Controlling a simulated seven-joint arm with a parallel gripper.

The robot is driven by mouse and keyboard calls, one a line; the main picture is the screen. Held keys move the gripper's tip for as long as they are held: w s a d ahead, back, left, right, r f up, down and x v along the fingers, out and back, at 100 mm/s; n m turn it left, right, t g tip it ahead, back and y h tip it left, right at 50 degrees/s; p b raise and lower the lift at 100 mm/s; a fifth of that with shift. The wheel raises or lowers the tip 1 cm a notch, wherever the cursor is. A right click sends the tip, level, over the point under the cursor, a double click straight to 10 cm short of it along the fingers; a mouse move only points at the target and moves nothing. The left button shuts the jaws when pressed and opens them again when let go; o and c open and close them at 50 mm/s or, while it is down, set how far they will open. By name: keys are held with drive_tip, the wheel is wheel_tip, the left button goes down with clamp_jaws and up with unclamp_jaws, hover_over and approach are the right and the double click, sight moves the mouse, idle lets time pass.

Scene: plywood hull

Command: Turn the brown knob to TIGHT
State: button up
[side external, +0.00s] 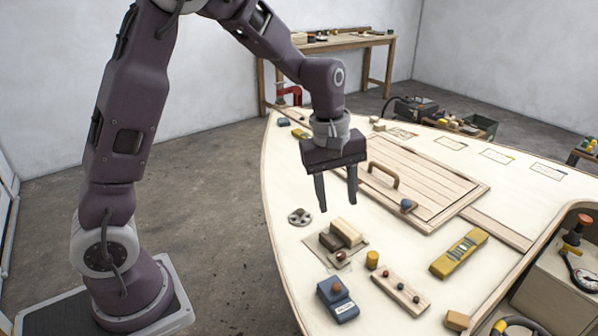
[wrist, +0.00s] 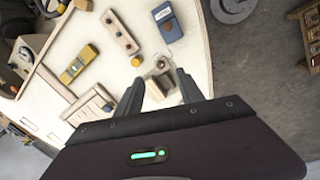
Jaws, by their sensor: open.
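Several small brown knobs show, and I cannot read which carries a TIGHT mark. One brown knob (side external: 341,256) is at the near edge of a plate with wooden blocks (side external: 345,233); it also shows in the wrist view (wrist: 160,65). Another brown knob (side external: 336,288) sits on a blue box (side external: 340,306) with an unreadable white label; the box also shows in the wrist view (wrist: 168,22). My gripper (side external: 337,209) is open and empty, pointing down above the blocks, touching nothing. In the wrist view its fingers (wrist: 160,78) flank the block plate, which they partly hide.
A wooden strip with knobs (side external: 400,291), a yellow cylinder (side external: 372,260) and a yellow level (side external: 459,254) lie nearby on the pale hull panel (side external: 285,180). A hatch with a wooden handle (side external: 383,175) is behind. A grey round fitting (side external: 300,217) sits near the left edge.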

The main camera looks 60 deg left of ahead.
drive_tip(key=s+d+r+m+t, duration=0.1)
drive_tip(key=s+r+m, duration=0.4)
drive_tip(key=s+r, duration=0.4)
drive_tip(key=shift+s+r+m+t, duration=0.25)
drive_tip(key=shift+s+m+t, duration=0.15)
drive_tip(key=shift+s, duration=0.1)
drive_tip(key=shift+s, duration=0.1)
drive_tip(key=s+r+m+t, duration=0.1)
drive_tip(key=s+m, duration=0.6)
drive_tip(key=s, duration=0.7)
drive_tip(key=shift+a+r+m+t+y, duration=0.15)
drive_tip(key=shift+r+m+t+y, duration=0.2)
drive_tip(key=shift+t, duration=0.35)
drive_tip(key=shift+s, duration=0.1)
